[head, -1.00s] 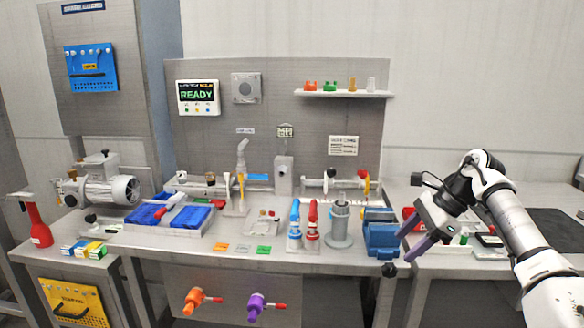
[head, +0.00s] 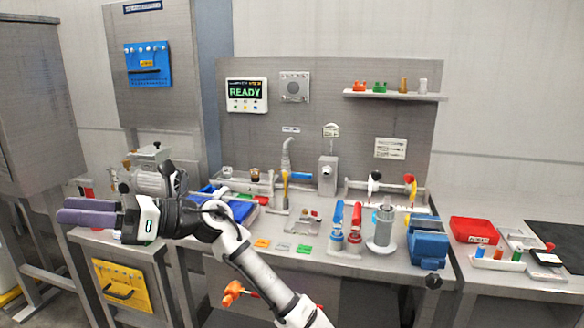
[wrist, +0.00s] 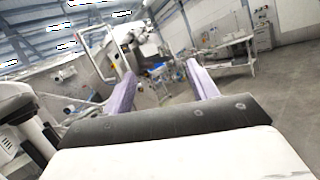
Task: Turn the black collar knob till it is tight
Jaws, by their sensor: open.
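My gripper (head: 64,210) is at the far left of the head view, in front of the left side bench, pointing left. Its purple fingers are open and empty, and they also stand apart in the wrist view (wrist: 160,72). A black round knob (head: 375,177) sits on the rail fixture (head: 392,188) at the back right of the bench. Another black knob (head: 433,281) is at the front of the blue vise (head: 428,246). I cannot tell which is the collar knob. My gripper is far from both. The wrist view shows neither clearly.
My arm crosses in front of the motor unit (head: 150,178) and partly hides the blue trays (head: 240,207). Red and blue bottles (head: 355,222) and a grey cylinder (head: 381,235) stand before the rail. A red bin (head: 472,230) is on the right bench.

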